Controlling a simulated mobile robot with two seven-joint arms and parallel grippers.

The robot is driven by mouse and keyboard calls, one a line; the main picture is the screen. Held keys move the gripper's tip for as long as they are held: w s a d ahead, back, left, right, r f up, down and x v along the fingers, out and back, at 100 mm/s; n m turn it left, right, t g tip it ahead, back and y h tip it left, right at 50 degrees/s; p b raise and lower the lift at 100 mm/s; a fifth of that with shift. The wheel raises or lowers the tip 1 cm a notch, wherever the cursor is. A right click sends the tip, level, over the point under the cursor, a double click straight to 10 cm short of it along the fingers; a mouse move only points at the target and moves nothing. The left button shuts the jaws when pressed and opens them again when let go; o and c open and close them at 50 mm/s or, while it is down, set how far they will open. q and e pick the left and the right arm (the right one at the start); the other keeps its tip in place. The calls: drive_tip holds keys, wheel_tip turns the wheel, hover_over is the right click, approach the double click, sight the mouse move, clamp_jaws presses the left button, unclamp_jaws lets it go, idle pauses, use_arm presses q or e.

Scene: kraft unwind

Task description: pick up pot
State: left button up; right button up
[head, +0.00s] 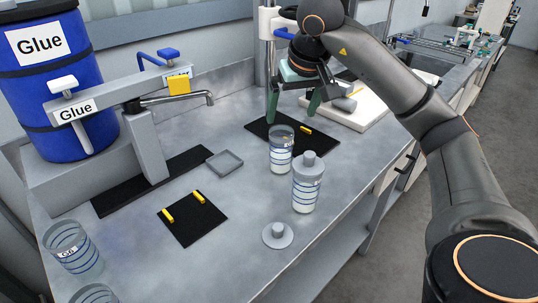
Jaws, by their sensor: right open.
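Several clear glass pots with blue stripes show in the head view. One open pot (281,152) stands upright at the near edge of a black mat (259,128). A second pot (306,190), closed with a grey knobbed lid, stands just in front of it. Two more pots, one upright (75,251) and one cut off by the frame (95,294), are at the lower left. My right gripper (292,117) is open and empty, fingers pointing down, just above the open pot in the picture. Its exact height and distance from that pot are unclear. My left gripper is out of view.
A loose grey lid (277,235) lies near the bench's front edge. A black mat with yellow blocks (191,220) and a small grey tray (224,163) lie left of the pots. A blue glue barrel (48,85) and spout (178,98) stand at left. A white board (350,112) lies at right.

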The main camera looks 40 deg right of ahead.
sight(281, 141)
drive_tip(key=b+x, duration=0.1)
drive_tip(key=x, duration=0.5)
drive_tip(key=shift+d+f, duration=0.15)
drive_tip(key=shift+f, duration=0.1)
drive_tip(key=x, duration=0.5)
drive_tip(key=shift+w+f, duration=0.25)
drive_tip(key=shift+w, duration=0.2)
clamp_jaws()
